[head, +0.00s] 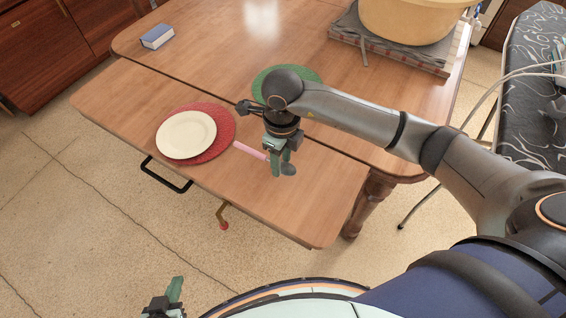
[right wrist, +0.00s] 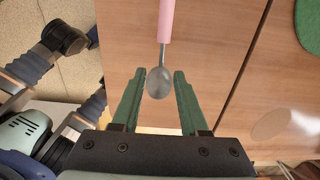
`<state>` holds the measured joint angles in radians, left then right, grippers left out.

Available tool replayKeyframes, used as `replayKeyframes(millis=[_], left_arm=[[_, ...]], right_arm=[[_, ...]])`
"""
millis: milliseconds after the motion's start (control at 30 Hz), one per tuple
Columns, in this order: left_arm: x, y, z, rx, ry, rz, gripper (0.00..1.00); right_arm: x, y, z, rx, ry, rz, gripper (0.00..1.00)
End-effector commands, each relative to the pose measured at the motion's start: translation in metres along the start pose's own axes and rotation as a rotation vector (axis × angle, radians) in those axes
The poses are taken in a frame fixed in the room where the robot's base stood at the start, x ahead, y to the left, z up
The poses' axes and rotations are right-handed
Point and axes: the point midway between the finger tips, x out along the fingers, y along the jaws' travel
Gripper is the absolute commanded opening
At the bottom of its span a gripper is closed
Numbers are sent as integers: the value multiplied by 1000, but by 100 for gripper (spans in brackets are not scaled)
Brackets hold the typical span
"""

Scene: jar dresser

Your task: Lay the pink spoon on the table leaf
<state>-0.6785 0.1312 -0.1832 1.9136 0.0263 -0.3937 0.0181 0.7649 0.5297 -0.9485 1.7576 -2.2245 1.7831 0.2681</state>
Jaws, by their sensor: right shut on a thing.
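The pink spoon has a pink handle (head: 250,151) and a grey metal bowl; the bowl also shows in the right wrist view (right wrist: 160,83). My right gripper (head: 278,167) is shut on the spoon at its bowl end, with the handle pointing left in the head view. The spoon is over the wooden table leaf (head: 240,200), the near section before the seam. I cannot tell how high it is above the leaf. My left gripper (head: 176,288) is low at the bottom edge, away from the table and partly cut off; its opening is unclear.
A white plate (head: 186,134) on a red round mat (head: 222,143) occupies the leaf's left-middle. The leaf's near right part is clear.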

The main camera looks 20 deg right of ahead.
Motion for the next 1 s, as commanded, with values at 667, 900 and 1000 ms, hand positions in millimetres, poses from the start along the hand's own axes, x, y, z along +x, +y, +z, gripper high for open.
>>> replayKeyframes(millis=[667, 900, 1000], left_arm=[[-2, 1, -2, 0, -1, 1, 0], [1, 1, 1, 0, 0, 1, 0], [0, 1, 1, 0, 0, 1, 0]], right_arm=[[61, -24, 8, -1, -4, 0, 0], [64, -25, 8, -1, -3, -1, 0], [64, -25, 8, -1, -3, -1, 49]])
